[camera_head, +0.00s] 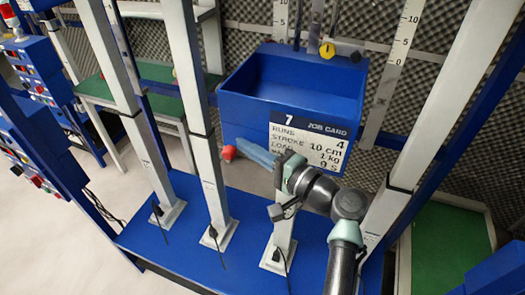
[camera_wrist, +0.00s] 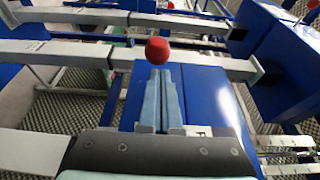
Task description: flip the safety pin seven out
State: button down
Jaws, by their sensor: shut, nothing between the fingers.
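A red ball-shaped knob (camera_head: 228,153), which may be the end of safety pin seven, shows beside the blue box (camera_head: 240,115) marked with a 7 on its job card (camera_head: 308,148). My gripper (camera_head: 240,147) points left across the front of the box, with its blue-grey fingers together and empty. In the wrist view the red knob (camera_wrist: 157,50) stands right beyond the tips of my gripper (camera_wrist: 159,74). I cannot tell whether they touch. The knob's stem is hidden.
Pale upright posts (camera_head: 205,150) stand on a blue base (camera_head: 170,240), left of and below the box. Control panels with coloured buttons (camera_head: 45,75) are at the far left. Foam-covered walls (camera_head: 430,70) lie behind. A green-topped bench (camera_head: 450,250) is at the lower right.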

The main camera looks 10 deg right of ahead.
aim_at(234, 157)
jog(key=shift+w+a, duration=0.15)
jog(key=shift+w, duration=0.05)
jog(key=shift+s+a+p, duration=0.4)
jog(key=shift+s+a, duration=0.05)
jog(key=shift+s, duration=0.4)
jog(key=shift+s+a+p, duration=0.4)
jog(key=shift+s+a, duration=0.05)
jog(key=shift+s, duration=0.35)
jog(key=shift+f, duration=0.1)
